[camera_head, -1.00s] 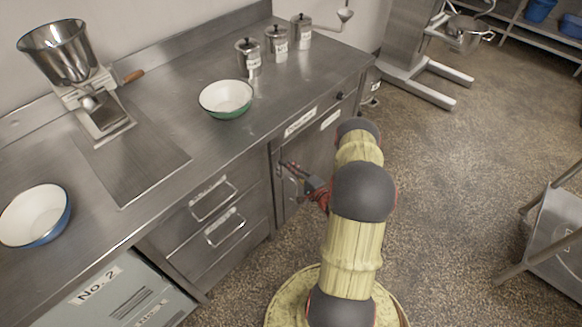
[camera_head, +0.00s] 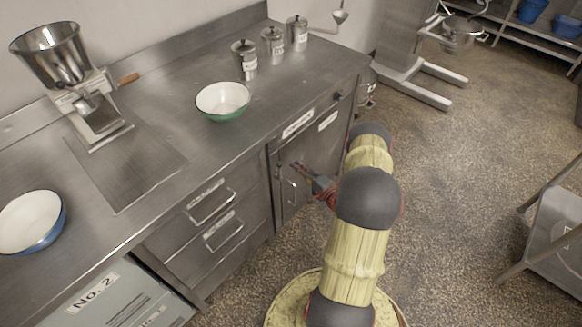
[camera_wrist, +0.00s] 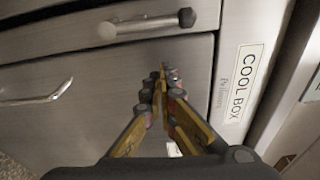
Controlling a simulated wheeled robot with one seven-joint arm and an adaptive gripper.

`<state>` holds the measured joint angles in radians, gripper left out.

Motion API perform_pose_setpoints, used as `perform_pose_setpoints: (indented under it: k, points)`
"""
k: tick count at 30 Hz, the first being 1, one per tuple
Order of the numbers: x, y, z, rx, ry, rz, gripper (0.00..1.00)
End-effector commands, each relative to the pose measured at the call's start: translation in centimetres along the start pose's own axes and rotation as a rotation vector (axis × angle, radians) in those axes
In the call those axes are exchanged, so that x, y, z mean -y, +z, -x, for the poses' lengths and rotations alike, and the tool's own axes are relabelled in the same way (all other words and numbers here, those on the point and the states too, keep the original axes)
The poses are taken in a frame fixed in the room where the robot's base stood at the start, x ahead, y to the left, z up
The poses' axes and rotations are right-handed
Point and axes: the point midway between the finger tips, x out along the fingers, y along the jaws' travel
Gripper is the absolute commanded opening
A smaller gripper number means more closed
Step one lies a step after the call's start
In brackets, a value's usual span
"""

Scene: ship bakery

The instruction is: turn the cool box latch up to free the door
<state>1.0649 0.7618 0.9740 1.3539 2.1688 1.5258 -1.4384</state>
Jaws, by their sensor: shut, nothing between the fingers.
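The cool box door (camera_head: 312,165) is a grey steel panel under the counter and looks closed. In the wrist view the latch (camera_wrist: 145,25) is a metal bar with a dark knob, lying along the door's edge. Its knob end points toward the COOL BOX label, which marks the top of the door, so the bar looks turned up. My gripper (camera_head: 300,169) is in front of the door's upper left part. In the wrist view my gripper (camera_wrist: 165,75) is shut and empty, beside the latch bar and apart from it. The door's curved handle (camera_wrist: 38,98) is clear of my fingers.
The COOL BOX label (camera_wrist: 243,82) is on the frame above the door. Drawers with bar handles (camera_head: 222,230) are to the left. The countertop above holds a green bowl (camera_head: 223,101), a blue bowl (camera_head: 32,222) and canisters. Open floor (camera_head: 450,190) lies to the right.

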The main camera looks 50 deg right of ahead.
Motion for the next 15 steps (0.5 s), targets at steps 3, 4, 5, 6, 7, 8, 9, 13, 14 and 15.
perform_pose_setpoints:
  k: [3,4,5,6,7,8,9,13,14,15]
  points:
    - [0.6,-0.3,2.5,-0.005,-0.003,0.004,0.0]
    - [0.6,-0.3,3.0,-0.005,-0.003,0.003,0.0]
    - [0.6,-0.3,3.6,-0.005,-0.003,0.003,0.0]
    - [0.6,-0.3,4.3,-0.005,-0.004,0.004,0.0]
    - [0.6,-0.3,4.7,-0.004,-0.004,0.004,0.0]
    - [0.5,-0.3,5.2,-0.004,-0.004,0.005,0.0]
    - [0.5,-0.3,5.7,-0.004,-0.003,0.005,0.0]
    - [0.4,-0.2,6.8,-0.002,-0.003,0.004,0.0]
    - [0.3,-0.2,6.9,-0.002,-0.003,0.004,0.0]
    - [0.3,-0.2,7.0,-0.001,-0.003,0.005,0.0]
